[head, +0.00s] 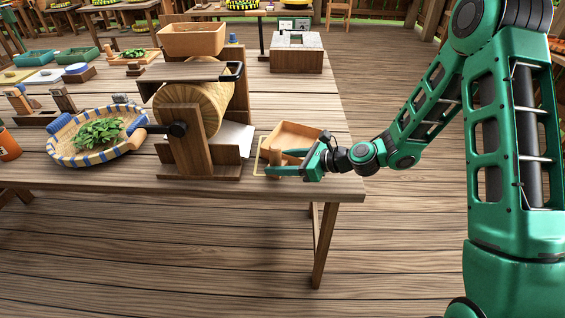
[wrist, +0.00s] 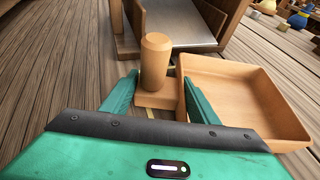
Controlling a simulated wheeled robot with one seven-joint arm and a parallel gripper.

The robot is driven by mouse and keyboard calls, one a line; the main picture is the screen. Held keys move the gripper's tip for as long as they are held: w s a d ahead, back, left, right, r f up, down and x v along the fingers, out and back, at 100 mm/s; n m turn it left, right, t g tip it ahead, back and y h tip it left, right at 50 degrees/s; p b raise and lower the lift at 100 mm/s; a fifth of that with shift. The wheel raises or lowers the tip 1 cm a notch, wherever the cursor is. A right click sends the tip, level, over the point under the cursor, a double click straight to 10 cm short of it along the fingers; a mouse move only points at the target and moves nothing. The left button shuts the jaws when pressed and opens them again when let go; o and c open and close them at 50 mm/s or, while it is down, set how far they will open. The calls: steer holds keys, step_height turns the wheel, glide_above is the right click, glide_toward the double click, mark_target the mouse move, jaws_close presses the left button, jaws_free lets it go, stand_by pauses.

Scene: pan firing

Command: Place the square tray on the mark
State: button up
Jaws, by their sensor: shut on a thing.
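The square tray (head: 297,136) is a shallow light-wood box with low walls, at the right end of the table. It also shows in the wrist view (wrist: 235,92), with an upright round peg handle (wrist: 155,62) on a small base at its left side. My gripper (head: 271,163) is shut on this handle, with one finger on each side of it. The tray looks level and empty, at or very near the tabletop; I cannot tell if it touches. The mark, a thin yellow outline (head: 260,155), shows at the tray's left edge; the rest is hidden under the tray and gripper.
A wooden drum machine (head: 190,115) with a metal chute (head: 235,138) stands close left of the tray. A woven basket of leaves (head: 97,135) is farther left. A box-shaped stove (head: 297,52) stands behind. The table's front edge is close to my gripper.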

steer(key=shift+f, duration=0.1)
steer(key=o, duration=1.2)
steer(key=shift+c, duration=0.2)
steer(key=v, duration=1.2)
